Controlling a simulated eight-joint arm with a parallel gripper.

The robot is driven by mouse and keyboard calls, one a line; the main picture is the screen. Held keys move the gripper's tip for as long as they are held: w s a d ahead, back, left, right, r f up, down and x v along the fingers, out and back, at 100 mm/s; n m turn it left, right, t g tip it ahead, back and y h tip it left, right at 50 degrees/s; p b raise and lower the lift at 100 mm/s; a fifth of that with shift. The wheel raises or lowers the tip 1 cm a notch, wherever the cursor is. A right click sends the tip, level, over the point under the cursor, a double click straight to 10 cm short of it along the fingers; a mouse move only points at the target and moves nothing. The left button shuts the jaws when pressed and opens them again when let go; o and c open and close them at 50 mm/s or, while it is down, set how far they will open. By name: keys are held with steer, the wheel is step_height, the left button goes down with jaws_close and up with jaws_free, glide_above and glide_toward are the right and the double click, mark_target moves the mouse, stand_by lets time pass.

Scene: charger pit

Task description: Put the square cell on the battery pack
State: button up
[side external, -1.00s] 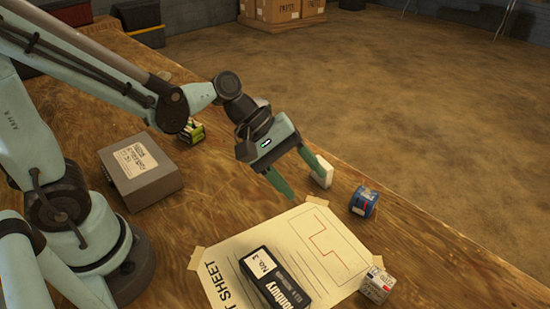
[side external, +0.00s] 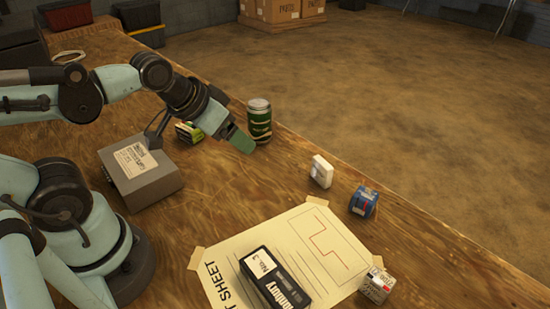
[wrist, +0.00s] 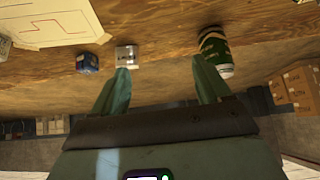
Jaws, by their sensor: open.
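A small white squarish block (side external: 321,171) stands on the wooden table near its far edge; it also shows in the wrist view (wrist: 126,56). It looks like the square cell, though its label is unreadable. A black box with a white label (side external: 275,280), possibly the battery pack, lies on the paper sheet. My gripper (side external: 240,141) is open and empty, raised above the table to the left of the white block. In the wrist view its fingers (wrist: 163,84) are spread apart, with nothing between them.
A green can (side external: 259,121) stands close behind my gripper. A blue block (side external: 363,202) and a white-red box (side external: 377,285) stand at the right. A grey box (side external: 140,170) and a green-black block (side external: 189,133) are at the left. A sheet (side external: 320,240) is taped down.

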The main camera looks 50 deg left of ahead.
steer(key=w+d+r+g+h, duration=0.1)
steer(key=w+d+r+g, duration=0.2)
steer(key=d, duration=0.4)
steer(key=g+y, duration=0.1)
steer(key=g, duration=0.3)
glide_toward(381, 278)
steer(key=shift+w+d+f, duration=0.15)
steer(key=shift+d+f, duration=0.05)
steer(key=shift+f, duration=0.05)
step_height(381, 278, down, 11)
steer(key=shift+a+f, duration=0.15)
steer(key=shift+f, duration=0.1)
steer(key=shift+c, duration=0.2)
